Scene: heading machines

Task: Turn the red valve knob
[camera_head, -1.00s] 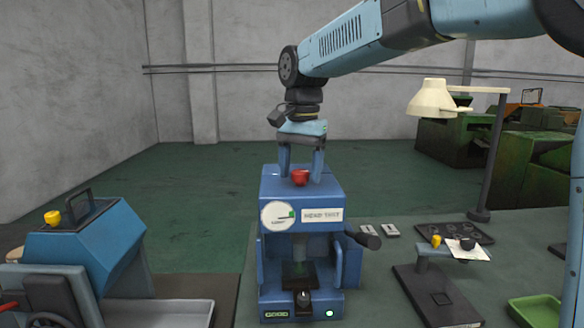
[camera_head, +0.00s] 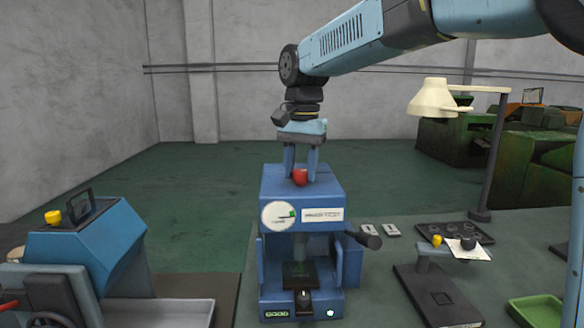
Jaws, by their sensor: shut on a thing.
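The red valve knob (camera_head: 300,176) stands on top of the blue head test machine (camera_head: 320,190). My gripper (camera_head: 300,172) points straight down over the machine. Its two fingers are on either side of the knob and shut on it. The knob's near face shows between the fingers.
A black lever (camera_head: 369,240) sticks out at the machine's right. A lamp (camera_head: 436,98) on a post stands at the right, behind a small stand (camera_head: 440,285). Another blue machine (camera_head: 85,250) with a yellow knob (camera_head: 53,217) is at the left. My arm spans the upper right.

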